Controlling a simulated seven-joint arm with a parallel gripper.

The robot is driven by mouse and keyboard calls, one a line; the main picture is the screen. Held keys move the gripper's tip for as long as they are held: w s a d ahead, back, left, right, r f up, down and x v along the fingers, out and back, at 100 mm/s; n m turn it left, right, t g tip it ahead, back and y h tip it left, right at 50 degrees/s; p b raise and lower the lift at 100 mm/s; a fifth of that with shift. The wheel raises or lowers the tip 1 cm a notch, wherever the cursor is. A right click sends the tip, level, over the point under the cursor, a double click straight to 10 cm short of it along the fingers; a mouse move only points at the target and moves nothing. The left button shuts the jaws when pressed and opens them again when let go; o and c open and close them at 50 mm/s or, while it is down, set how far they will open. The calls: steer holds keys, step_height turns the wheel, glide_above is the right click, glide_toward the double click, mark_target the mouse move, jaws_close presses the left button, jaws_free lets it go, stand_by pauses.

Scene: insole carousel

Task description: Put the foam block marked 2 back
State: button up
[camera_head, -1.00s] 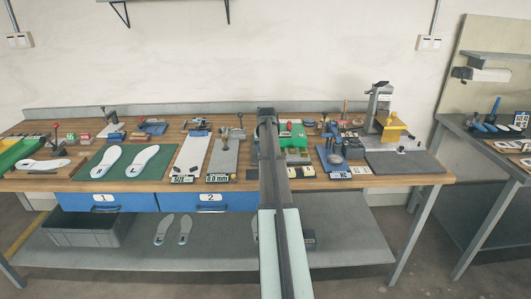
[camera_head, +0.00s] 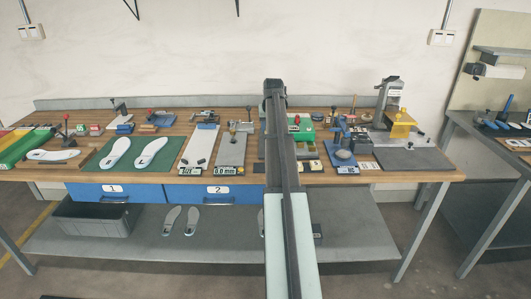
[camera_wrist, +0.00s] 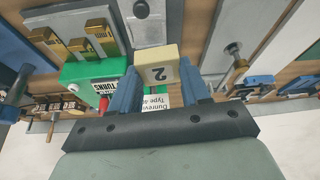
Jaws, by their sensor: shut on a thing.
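The foam block marked 2 (camera_wrist: 158,65) is a pale yellow block with a dark 2 on its face. It shows in the wrist view between the blue fingers of my gripper (camera_wrist: 161,88), which is shut on it. A white card with "Type A" lettering (camera_wrist: 155,103) shows behind the fingers. In the head view my arm hides the gripper and the block. I cannot tell the block's height above the bench, nor which place is its own.
A green device marked TURNS (camera_wrist: 85,72) and a grey plate with brass pieces (camera_wrist: 70,30) lie close by. In the head view a green unit (camera_head: 302,128) and a blue stand (camera_head: 340,155) are right of my arm. The wooden bench (camera_head: 250,180) is crowded.

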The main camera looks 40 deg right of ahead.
steer(key=s+a+f+n+y, duration=0.1)
steer(key=s+a+n, duration=0.2)
steer(key=a, duration=0.5)
glide_toward(260, 165)
steer(key=shift+t, duration=0.4)
steer(key=shift+s+x, duration=0.1)
steer(key=shift+x, duration=1.4)
steer(key=shift+s+x, duration=0.15)
steer(key=shift+x, duration=1.3)
steer(key=shift+f, duration=0.2)
steer(key=o, duration=1.1)
steer(key=v, duration=1.2)
steer(key=shift+r, duration=0.1)
